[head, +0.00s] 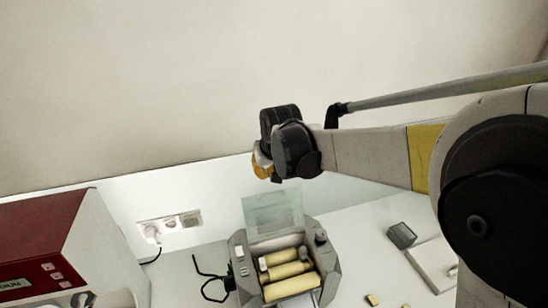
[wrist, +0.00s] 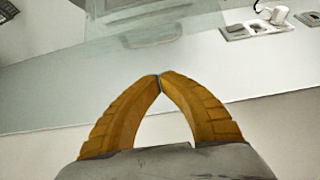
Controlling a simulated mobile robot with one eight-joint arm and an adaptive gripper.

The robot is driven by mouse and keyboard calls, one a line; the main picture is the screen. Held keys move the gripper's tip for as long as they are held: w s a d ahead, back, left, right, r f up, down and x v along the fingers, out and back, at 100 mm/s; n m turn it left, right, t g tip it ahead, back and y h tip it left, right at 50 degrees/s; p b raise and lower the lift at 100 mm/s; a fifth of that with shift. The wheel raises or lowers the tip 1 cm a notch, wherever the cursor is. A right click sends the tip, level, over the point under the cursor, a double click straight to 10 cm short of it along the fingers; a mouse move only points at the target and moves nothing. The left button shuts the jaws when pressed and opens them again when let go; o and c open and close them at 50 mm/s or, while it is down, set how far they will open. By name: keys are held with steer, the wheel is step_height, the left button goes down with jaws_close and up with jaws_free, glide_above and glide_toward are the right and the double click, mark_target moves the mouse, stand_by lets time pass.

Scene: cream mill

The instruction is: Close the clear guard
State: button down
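The clear guard (head: 272,208) is a pale see-through panel. It stands raised at the back of the grey mill (head: 240,262), and the cream rollers (head: 290,285) below it are uncovered. In the wrist view the guard (wrist: 190,17) shows at the top, beyond my fingertips. My gripper (wrist: 160,76) has orange fingers whose tips meet, with nothing between them. In the head view my gripper (head: 263,167) is above the guard, near the back wall, partly hidden by my wrist. It looks apart from the guard.
A red and white machine (head: 45,240) stands at the left. Wall sockets (head: 170,225) with a plug and a black cable are behind the bench. A small grey box (head: 402,235), a pale flat block (head: 433,262) and small yellow pieces (head: 372,299) lie to the right.

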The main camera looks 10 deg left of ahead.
steer(key=f, duration=0.1)
steer(key=f+p, duration=0.1)
steer(key=f, duration=0.3)
steer(key=shift+s+d, duration=0.25)
steer(key=shift+s+r, duration=0.1)
steer(key=shift+s, duration=0.05)
